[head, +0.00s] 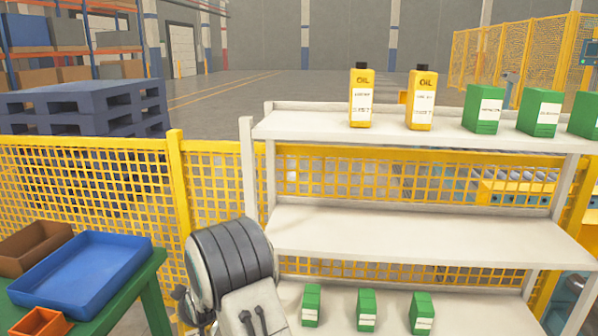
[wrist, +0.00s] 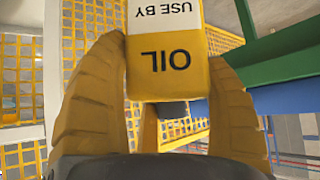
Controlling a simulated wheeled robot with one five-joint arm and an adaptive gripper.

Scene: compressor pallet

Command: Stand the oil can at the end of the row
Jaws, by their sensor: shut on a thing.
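In the wrist view, my gripper (wrist: 168,58) is shut on a yellow oil can (wrist: 168,76). Its curved yellow fingers lie on both sides of the can. The can's OIL lettering and white label appear inverted in that view, with a dark cap at the lower end. The can's other end is cut off by the frame. In the head view, two yellow oil cans stand upright on the top shelf (head: 305,126), one at the left (head: 362,86) and one to its right (head: 421,88). Neither my gripper nor the held can shows there.
Green boxes (head: 483,100) continue to the right on the top shelf. The shelf left of the left can is bare. The middle shelf (head: 400,235) is empty; more green boxes (head: 366,310) stand below. A blue tray (head: 80,272) lies on a green table at left. Yellow mesh fencing (head: 90,190) runs behind.

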